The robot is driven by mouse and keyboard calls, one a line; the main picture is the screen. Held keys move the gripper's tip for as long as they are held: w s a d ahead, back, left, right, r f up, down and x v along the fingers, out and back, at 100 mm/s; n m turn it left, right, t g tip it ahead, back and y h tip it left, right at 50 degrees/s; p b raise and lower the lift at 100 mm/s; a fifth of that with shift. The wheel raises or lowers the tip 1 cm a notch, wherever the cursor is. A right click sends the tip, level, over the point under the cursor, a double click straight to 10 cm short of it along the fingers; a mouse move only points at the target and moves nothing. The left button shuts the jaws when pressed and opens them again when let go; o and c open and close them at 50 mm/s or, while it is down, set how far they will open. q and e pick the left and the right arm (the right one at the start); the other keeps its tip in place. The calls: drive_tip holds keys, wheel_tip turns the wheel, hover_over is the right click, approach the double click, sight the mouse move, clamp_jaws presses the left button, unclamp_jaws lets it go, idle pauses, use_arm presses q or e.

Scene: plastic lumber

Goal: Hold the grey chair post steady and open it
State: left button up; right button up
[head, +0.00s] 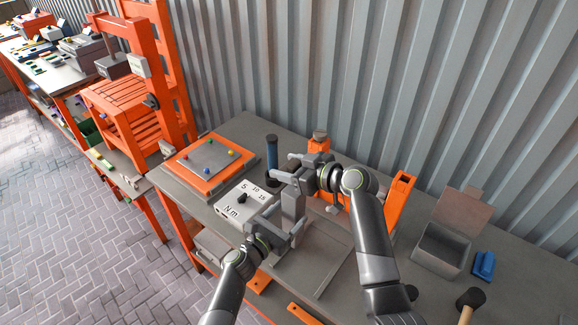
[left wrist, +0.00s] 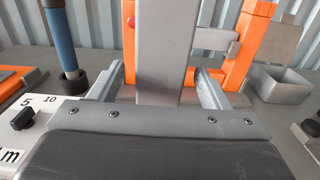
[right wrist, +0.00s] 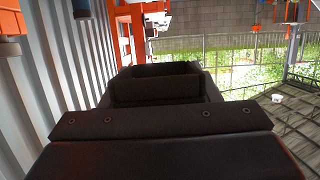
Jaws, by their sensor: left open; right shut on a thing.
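The grey chair post (head: 292,204) stands upright on a grey base plate (head: 318,262) on the workbench. My left gripper (head: 285,219) is low at the post, open, with one finger on each side. The left wrist view shows the post (left wrist: 166,50) between the spread fingers, with gaps on both sides. My right gripper (head: 293,172) is at the top of the post, shut on its upper end. In the right wrist view a dark, shaded block (right wrist: 157,88) sits between the fingers. The exact contact there is hard to see.
A white torque box (head: 243,203) marked "Nm" and a blue-handled tool (head: 271,158) stand left of the post. An orange frame (head: 398,198) stands behind it. An open grey box (head: 442,247), a blue item (head: 483,265) and a mallet (head: 468,303) lie right.

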use_arm(q)
drive_tip(key=v, duration=0.7)
use_arm(e)
drive_tip(key=shift+f, duration=0.15)
